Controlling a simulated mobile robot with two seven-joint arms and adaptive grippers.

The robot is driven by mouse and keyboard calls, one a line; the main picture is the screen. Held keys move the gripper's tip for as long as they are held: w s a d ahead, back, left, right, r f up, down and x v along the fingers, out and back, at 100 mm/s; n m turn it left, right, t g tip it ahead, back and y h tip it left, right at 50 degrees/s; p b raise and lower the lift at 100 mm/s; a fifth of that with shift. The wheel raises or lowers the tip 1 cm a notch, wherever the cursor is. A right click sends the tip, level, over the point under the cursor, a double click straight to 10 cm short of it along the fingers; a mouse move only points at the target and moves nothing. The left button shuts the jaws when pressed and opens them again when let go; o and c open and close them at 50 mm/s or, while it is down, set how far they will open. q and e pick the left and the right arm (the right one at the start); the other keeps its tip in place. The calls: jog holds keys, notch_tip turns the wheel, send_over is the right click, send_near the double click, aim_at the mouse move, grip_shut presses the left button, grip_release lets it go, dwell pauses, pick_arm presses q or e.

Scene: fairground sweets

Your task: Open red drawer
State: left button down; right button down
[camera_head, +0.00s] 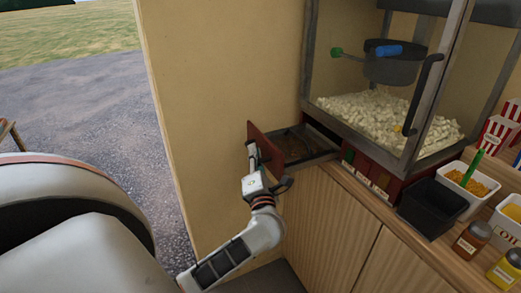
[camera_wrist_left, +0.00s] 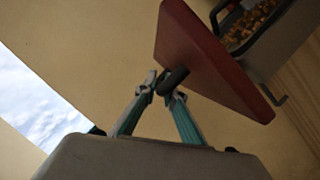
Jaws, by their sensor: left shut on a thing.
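The red drawer (camera_head: 268,148) juts out from the base of the popcorn machine, with its dark inside showing behind the red front. In the left wrist view the red front panel (camera_wrist_left: 205,58) fills the upper middle, with a dark handle (camera_wrist_left: 174,80) on its face. My left gripper (camera_head: 252,158) is at the outer side of the front. In the wrist view its two fingers (camera_wrist_left: 164,88) are closed around the handle. My right gripper is not in view.
The popcorn machine (camera_head: 358,146) stands on a wooden counter (camera_head: 335,215), its glass case holding popcorn (camera_head: 390,113). A black bin (camera_head: 432,207), a tub with a green-handled scoop (camera_head: 468,185) and sauce jars (camera_head: 472,240) are at the right. A beige wall (camera_head: 220,80) is behind the drawer.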

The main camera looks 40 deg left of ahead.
pick_arm(q)
jog(key=c, duration=2.4)
grip_release()
jog(key=v, duration=1.2)
jog(key=shift+d, duration=0.1)
